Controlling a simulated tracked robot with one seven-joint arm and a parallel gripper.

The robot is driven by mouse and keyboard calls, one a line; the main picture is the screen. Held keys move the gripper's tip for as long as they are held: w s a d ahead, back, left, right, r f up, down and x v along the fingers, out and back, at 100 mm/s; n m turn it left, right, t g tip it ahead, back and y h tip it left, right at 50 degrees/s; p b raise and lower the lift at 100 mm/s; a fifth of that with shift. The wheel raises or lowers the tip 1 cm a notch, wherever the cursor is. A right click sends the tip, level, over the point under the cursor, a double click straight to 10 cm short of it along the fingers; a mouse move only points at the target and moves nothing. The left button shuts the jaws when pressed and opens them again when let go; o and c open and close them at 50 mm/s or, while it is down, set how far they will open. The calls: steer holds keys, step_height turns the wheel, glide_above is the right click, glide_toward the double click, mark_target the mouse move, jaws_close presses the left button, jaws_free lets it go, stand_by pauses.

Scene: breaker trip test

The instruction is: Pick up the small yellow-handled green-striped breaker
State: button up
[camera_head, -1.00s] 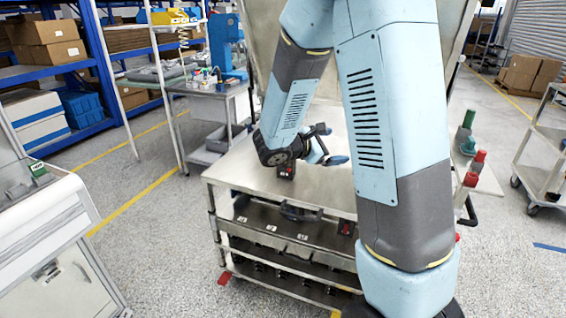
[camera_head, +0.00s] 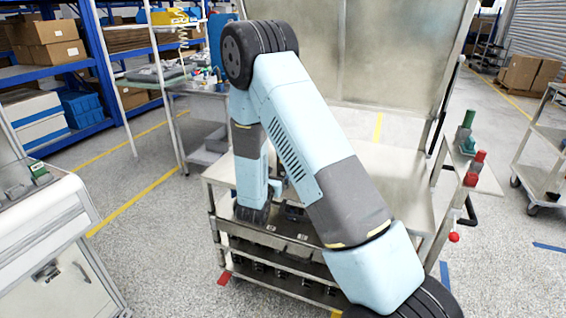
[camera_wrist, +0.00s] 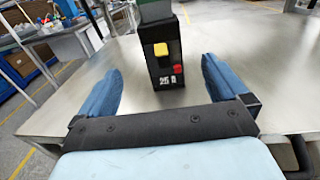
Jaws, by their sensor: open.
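In the wrist view, a dark, boxy breaker (camera_wrist: 163,68) stands upright on the metal table. It has a yellow handle, a small red button, a white "25 A" marking and a green band at its top, which the frame cuts off. My gripper (camera_wrist: 158,75) has two blue fingers, spread wide and empty. The breaker stands ahead of the palm, between the lines of the fingers, with clear space on both sides. In the head view my arm largely covers the gripper and breaker area, so I cannot make out the breaker there.
The metal cart top (camera_head: 385,185) is bare to the right of my arm, with an upright panel (camera_head: 365,60) behind it. A lower shelf with slots (camera_head: 270,240) is at the front.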

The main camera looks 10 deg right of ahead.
steer(key=x, duration=1.2)
steer(key=shift+r, duration=0.1)
steer(key=c, duration=1.5)
